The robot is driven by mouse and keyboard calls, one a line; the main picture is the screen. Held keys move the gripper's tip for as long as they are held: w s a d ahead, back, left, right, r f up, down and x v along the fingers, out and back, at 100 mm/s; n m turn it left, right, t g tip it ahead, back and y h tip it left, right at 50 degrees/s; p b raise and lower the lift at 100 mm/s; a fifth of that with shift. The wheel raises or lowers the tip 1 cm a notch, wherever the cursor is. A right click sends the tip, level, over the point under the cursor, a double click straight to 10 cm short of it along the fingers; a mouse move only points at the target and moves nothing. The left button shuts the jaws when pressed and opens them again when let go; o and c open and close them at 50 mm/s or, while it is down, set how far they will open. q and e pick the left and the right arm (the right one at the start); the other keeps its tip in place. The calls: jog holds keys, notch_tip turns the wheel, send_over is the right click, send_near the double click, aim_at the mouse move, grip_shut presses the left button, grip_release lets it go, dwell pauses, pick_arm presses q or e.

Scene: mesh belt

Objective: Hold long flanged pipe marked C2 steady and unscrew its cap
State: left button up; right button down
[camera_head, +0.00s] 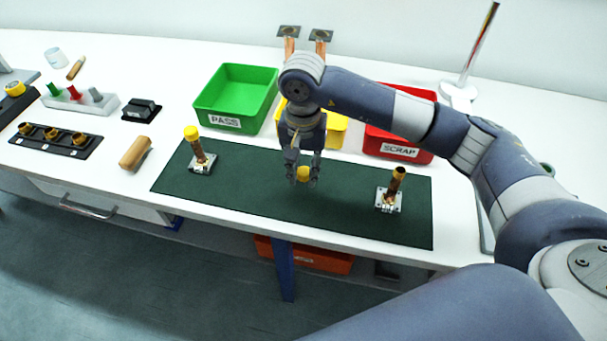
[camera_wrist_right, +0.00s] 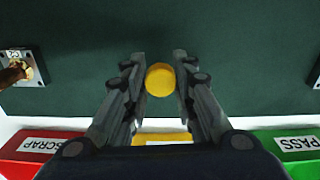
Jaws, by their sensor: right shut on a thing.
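The long flanged pipe marked C2 is a copper tube (camera_head: 396,184) on a square metal flange, standing at the right of the dark green mat (camera_head: 250,185). Its top is open, with no cap on it. In the right wrist view its flange (camera_wrist_right: 38,62) shows a C2 label at the left edge. My right gripper (camera_head: 303,178) is shut on a yellow cap (camera_wrist_right: 160,80) and holds it over the middle of the mat, apart from the pipe. It also shows in the head view (camera_head: 303,173). My left gripper is not in view.
A second flanged pipe (camera_head: 197,150) with a yellow cap stands on the mat's left. Behind the mat are a green PASS bin (camera_head: 223,122), a yellow bin (camera_head: 337,130) and a red SCRAP bin (camera_head: 398,149).

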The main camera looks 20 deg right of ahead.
aim_at(304, 173)
notch_tip(304, 173, down, 3)
jog(key=shift+p, duration=0.8)
jog(key=shift+f, duration=0.2)
jog(key=shift+f, duration=0.1)
jog(key=shift+f+b, duration=0.15)
jog(key=shift+b, duration=0.15)
jog(key=c, duration=1.3)
grip_release()
